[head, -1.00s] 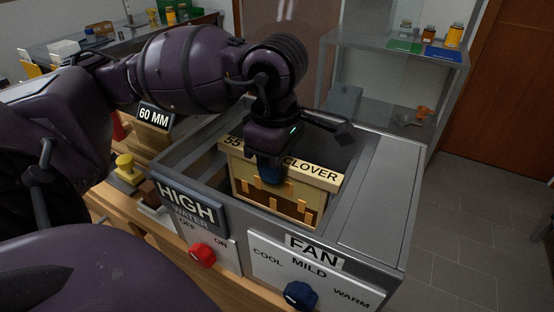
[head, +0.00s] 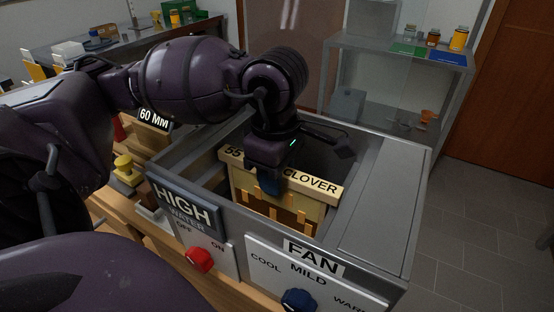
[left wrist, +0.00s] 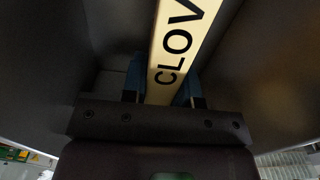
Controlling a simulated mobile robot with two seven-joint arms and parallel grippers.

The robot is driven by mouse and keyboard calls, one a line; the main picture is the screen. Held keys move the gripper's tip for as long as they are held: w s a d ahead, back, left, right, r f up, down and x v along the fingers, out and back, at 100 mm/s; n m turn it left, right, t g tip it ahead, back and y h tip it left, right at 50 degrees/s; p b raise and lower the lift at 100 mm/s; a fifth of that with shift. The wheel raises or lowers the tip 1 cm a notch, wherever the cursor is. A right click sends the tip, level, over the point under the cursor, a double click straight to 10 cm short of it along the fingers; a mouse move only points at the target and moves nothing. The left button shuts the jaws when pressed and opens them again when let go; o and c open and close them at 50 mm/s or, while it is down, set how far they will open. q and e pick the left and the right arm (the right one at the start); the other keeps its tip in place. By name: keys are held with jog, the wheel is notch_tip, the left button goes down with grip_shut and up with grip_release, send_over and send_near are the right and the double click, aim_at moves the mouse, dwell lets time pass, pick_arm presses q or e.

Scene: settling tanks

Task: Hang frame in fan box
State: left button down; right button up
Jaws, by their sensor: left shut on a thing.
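A wooden frame (head: 322,186) with a top bar reading "CLOVER" and a honeycomb-like lower part is in the grey fan box (head: 376,190). My left gripper (head: 267,181) is shut on the top bar of the frame from above. In the left wrist view the bar (left wrist: 172,62) runs between the two blue fingers of my left gripper (left wrist: 163,90). The frame's lower part is down inside the box, below the rim. I cannot tell whether the bar's ends rest on anything. My right gripper is not in view.
The box front has a "HIGH WATER" panel with a red knob (head: 200,259) and a "FAN" panel with a blue knob (head: 299,300). A "60 MM" block (head: 154,119) stands at the left. A metal shelf (head: 398,50) with jars stands behind.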

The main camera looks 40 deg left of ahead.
pick_arm(q)
jog(key=shift+f, duration=0.45)
jog(key=c, duration=0.8)
grip_release()
jog(key=shift+r, duration=0.6)
notch_tip(320, 180, up, 9)
jog(key=shift+p, duration=0.85)
jog(key=shift+r, duration=0.35)
